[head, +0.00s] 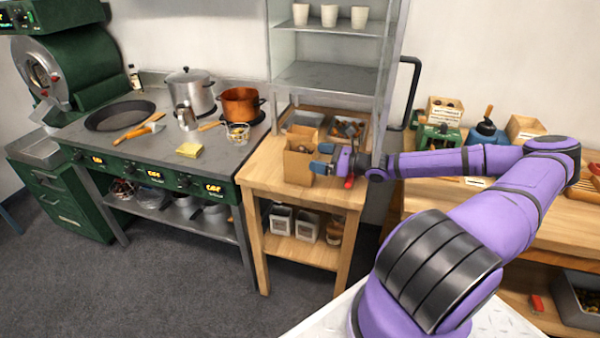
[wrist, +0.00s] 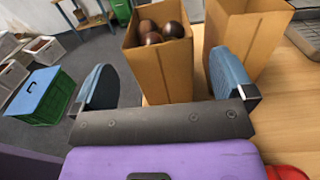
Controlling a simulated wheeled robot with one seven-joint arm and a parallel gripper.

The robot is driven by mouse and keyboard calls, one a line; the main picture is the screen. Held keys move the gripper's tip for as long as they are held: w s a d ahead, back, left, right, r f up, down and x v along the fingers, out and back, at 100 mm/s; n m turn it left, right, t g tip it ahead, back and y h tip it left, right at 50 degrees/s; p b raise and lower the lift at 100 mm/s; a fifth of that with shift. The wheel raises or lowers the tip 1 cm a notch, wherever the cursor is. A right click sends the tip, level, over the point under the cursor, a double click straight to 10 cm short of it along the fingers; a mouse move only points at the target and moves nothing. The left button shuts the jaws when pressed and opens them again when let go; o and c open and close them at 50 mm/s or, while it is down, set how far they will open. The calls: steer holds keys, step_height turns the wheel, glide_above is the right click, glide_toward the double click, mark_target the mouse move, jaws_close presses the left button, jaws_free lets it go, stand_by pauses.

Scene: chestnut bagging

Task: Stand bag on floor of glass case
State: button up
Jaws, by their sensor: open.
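A tall brown paper bag (wrist: 165,75), open at the top with several dark chestnuts inside, stands upright between my gripper's (wrist: 163,62) two blue fingers in the wrist view. The fingers are spread; whether they touch the bag's sides I cannot tell. A second brown bag (wrist: 258,40) stands just right of it, behind the right finger; no contents show. In the head view, paper bag (head: 298,163) stands on the wooden table with my open gripper (head: 319,158) at its right side. The glass case (head: 328,75) rises above the table's back, with a bare grey level below its cup shelf.
White cups (head: 329,15) stand on the case's upper shelf. A wooden tray (head: 362,141) lies behind the bag under the case. The stove (head: 200,145) with pots is left of the table. A metal post (head: 385,100) stands close to my wrist.

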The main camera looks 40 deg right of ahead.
mark_target(300, 163)
steer(key=shift+r+x, duration=0.2)
steer(key=shift+x, duration=2.4)
steer(key=shift+d, duration=0.1)
steer(key=c, duration=1.7)
steer(key=shift+r, duration=0.1)
